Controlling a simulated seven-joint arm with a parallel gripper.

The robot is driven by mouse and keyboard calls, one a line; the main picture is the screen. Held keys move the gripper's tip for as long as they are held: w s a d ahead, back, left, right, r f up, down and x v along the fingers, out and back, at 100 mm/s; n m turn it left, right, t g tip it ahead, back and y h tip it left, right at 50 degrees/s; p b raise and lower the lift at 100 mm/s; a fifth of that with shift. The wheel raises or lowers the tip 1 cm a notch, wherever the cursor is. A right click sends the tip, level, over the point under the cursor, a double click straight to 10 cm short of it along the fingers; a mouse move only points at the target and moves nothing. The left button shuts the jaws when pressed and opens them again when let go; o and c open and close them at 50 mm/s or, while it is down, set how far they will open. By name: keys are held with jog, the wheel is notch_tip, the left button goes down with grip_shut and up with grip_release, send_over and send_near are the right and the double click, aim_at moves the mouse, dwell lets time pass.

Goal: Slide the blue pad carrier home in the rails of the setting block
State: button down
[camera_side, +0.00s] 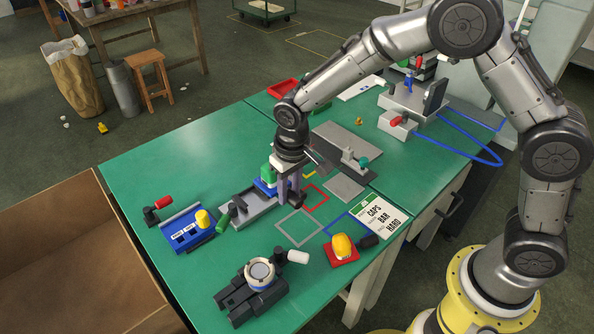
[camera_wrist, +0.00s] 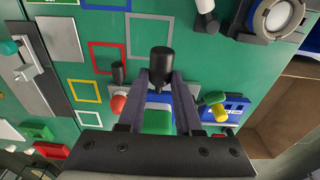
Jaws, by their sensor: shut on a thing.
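The blue pad carrier (camera_side: 262,187) bears a green block (camera_side: 277,165) and sits at the right end of the grey setting block (camera_side: 256,207). In the wrist view, the carrier (camera_wrist: 159,98) and its green block (camera_wrist: 158,121) show between the fingers. My gripper (camera_side: 294,200) points down over the carrier's right end. It also shows in the wrist view (camera_wrist: 160,78), its fingers shut on a black handle (camera_wrist: 160,62) on the carrier. My fingers hide part of the carrier, and I cannot tell how far it sits between the rails.
A black clamp with a round cup (camera_side: 260,272) and a red-based yellow button (camera_side: 342,246) stand in front. Outlined table areas (camera_side: 298,228) are clear.

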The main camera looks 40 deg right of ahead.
jog(key=shift+s+a+f, duration=0.3)
jog(key=shift+a+f, duration=0.05)
jog(key=shift+f, duration=0.5)
jog(key=shift+s+a+f, duration=0.25)
jog(key=shift+a+f, duration=0.05)
jog(key=shift+f, duration=0.55)
jog(key=shift+s+a+f, duration=0.3)
jog(key=shift+a+f, duration=0.05)
jog(key=shift+f, duration=0.5)
jog(key=shift+f, duration=0.1)
jog(key=shift+f, duration=2.2)
jog(key=shift+w+f, duration=0.1)
jog(key=shift+f, duration=0.1)
jog(key=shift+w, duration=0.95)
jog(key=shift+w, duration=2.9)
jog(key=c, duration=0.5)
grip_release()
